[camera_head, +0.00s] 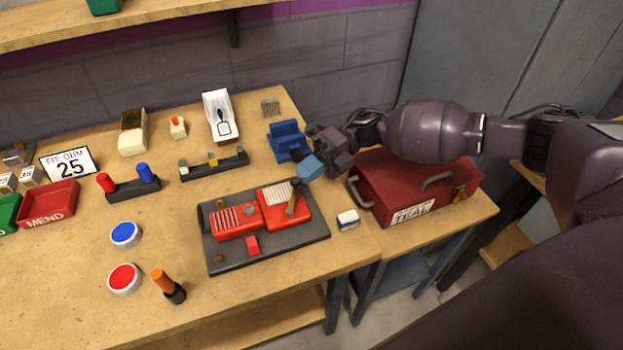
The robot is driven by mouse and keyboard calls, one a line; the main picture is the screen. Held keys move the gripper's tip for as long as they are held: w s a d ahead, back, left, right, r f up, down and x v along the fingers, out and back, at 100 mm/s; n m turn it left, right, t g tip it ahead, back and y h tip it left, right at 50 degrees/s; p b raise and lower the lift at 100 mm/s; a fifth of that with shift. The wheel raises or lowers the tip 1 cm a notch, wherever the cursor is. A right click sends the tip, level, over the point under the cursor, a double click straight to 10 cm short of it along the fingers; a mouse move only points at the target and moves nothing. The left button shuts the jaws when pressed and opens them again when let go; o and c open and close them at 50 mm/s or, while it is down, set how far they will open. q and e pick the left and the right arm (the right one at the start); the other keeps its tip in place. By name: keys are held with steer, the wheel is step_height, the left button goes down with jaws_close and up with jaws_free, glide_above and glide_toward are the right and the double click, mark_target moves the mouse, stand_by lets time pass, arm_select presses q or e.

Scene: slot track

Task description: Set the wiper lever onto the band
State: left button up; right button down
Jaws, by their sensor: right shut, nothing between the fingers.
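A red device (236,222) with ribbed, coil-like tops sits on a dark grey board (222,262) in the middle of the table. A dark lever with an orange-brown top (293,197), which looks like the wiper lever, stands near the right end of the device's right red block. I cannot make out a separate band, nor whether the lever touches the ribbed part. My right gripper (311,167) is above and to the right of the lever, apart from it, with its blue fingertips shut and empty. My left gripper is not in view.
A blue holder (286,138) stands close behind my right gripper. A red toolbox (385,188) is below my right arm.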

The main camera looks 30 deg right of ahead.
mark_target(288, 183)
steer(key=shift+w+a+f+n+g+b, duration=0.3)
steer(key=shift+a+f+n+g+b, duration=0.15)
steer(key=shift+g, duration=0.35)
steer(key=shift+w+a+r+n+g+h+b, duration=0.1)
steer(key=shift+w+a+n+g+h+b, duration=0.15)
steer(key=shift+n+g, duration=0.25)
steer(key=shift+w+a+r+n+g+h+b, duration=0.1)
steer(key=shift+w+a+n+g+h+b, duration=0.1)
steer(key=shift+n+g+h+b, duration=0.25)
steer(key=shift+w+a+r, duration=0.1)
steer(key=shift+w+a, duration=0.1)
steer(key=shift+a, duration=0.1)
steer(key=shift+w+a+r+b, duration=0.2)
steer(key=shift+w+a+b, duration=0.1)
steer(key=shift+a, duration=0.2)
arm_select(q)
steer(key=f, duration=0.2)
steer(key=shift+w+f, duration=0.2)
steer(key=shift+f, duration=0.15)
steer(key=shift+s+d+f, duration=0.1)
arm_select(e)
steer(key=shift+a, duration=0.1)
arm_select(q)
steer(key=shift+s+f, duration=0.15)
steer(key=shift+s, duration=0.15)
